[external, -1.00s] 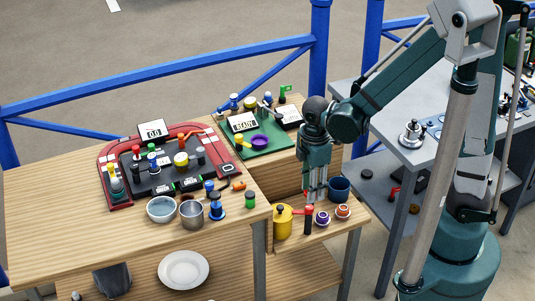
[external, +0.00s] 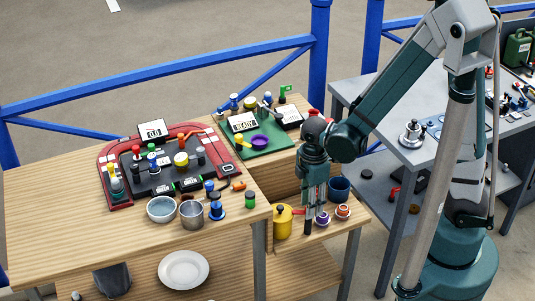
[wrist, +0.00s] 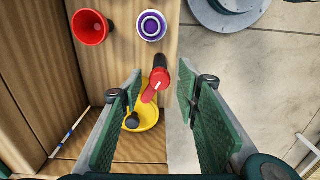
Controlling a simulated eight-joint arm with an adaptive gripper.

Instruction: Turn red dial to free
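The red dial (wrist: 156,84) shows in the wrist view as a red handle with a white mark on a dark round body. Its handle points to the lower left, over the rim of the yellow pot. I cannot read a "free" label. My gripper (wrist: 163,84) is open, with a green-padded finger on each side of the dial and gaps visible between. I cannot tell how deep the dial sits between them. In the external view my gripper (external: 316,205) points down over the small shelf, largely hiding the dial; a bit of red (external: 298,212) shows beside it.
The yellow pot (external: 282,222) stands close to the left of my gripper. A purple-and-white round part (external: 322,218), an orange-and-white one (external: 343,211) and a blue cup (external: 339,188) stand close to the right. The wooden table (external: 60,215) holds several bowls and panels.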

